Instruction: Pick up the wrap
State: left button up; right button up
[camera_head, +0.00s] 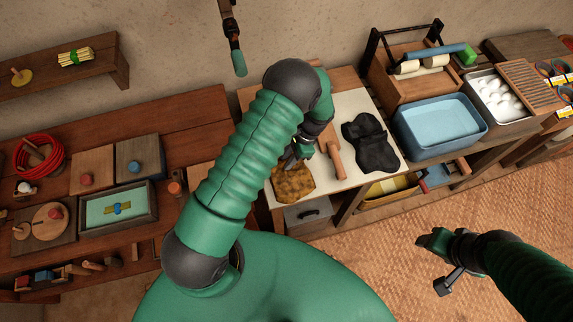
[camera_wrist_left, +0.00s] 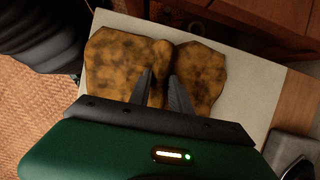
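The wrap (camera_head: 292,186), a mottled yellow-brown cloth, is at the near left end of the pale board (camera_head: 350,107). In the left wrist view, the wrap (camera_wrist_left: 125,65) fills the middle, with a notch in its far edge and a dark fold running toward the fingers. My left gripper (camera_head: 291,160) is at the wrap, and its two fingers (camera_wrist_left: 162,82) stand on either side of the bunched fold, close together, shut on it. The fingertips are partly hidden in the cloth. My right gripper (camera_head: 441,258) is open and empty over the woven floor, far from the wrap.
A rolling pin (camera_head: 333,154) and a black cloth item (camera_head: 371,143) lie right of the wrap. The left table (camera_head: 105,228) is crowded. The woven floor (camera_head: 400,275) is clear.

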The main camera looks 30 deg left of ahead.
pick_arm(q)
grip_shut()
jog(key=shift+w+r, duration=0.1)
